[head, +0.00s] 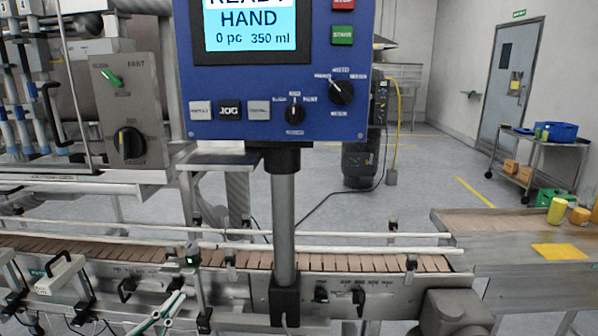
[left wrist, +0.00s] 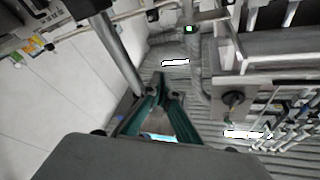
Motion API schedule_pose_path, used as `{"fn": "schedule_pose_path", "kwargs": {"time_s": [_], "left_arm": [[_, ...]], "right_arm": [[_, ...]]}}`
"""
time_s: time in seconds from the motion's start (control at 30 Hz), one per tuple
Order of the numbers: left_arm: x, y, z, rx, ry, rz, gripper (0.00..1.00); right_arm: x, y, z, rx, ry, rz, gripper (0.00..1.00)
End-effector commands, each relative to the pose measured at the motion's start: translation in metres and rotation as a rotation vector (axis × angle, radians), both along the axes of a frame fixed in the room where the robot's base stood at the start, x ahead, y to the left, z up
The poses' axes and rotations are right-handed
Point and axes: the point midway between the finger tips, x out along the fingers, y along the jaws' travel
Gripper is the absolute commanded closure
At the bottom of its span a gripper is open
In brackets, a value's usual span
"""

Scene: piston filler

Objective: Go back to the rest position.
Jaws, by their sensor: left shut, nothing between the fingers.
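My left gripper (head: 172,306) shows low in the head view, left of the panel's post and in front of the conveyor. In the left wrist view its teal fingers (left wrist: 163,88) come together at the tips, with nothing between them. It is shut and empty, apart from the controls. My right gripper is not in view. The blue control panel (head: 180,100) stands upright at the top of the head view; its screen (head: 250,28) reads HAND, 0 pc, 350 ml.
The conveyor (head: 130,247) runs across the front, with rails and clamps along it. The panel's grey post (head: 284,215) rises before it. A grey box with knobs (head: 130,110) stands at left. A side table (head: 500,225) with yellow items is at right. Open floor lies behind.

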Motion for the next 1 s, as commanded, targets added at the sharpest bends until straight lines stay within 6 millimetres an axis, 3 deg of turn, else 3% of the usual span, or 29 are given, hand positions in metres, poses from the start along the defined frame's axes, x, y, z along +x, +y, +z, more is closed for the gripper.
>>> {"fn": "schedule_pose_path", "kwargs": {"time_s": [0.03, 0.2, 0.4, 0.5, 0.7, 1.0], "left_arm": [[-0.01, 0.0, -0.038, -0.027, 0.089, 0.037, 1.0], [-0.053, -0.005, -0.147, -0.072, 0.361, 0.134, 1.0], [-0.129, -0.025, -0.256, -0.092, 0.67, 0.191, 1.0], [-0.166, -0.037, -0.292, -0.093, 0.791, 0.198, 1.0], [-0.211, -0.054, -0.328, -0.094, 0.926, 0.192, 1.0], [-0.216, -0.056, -0.333, -0.094, 0.944, 0.191, 1.0]], "right_arm": [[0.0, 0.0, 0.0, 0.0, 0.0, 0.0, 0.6], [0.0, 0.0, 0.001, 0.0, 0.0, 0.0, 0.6], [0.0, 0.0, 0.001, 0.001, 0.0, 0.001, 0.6], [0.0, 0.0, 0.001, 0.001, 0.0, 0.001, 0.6], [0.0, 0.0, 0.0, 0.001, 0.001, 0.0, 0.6], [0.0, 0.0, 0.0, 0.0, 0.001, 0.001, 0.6]]}}
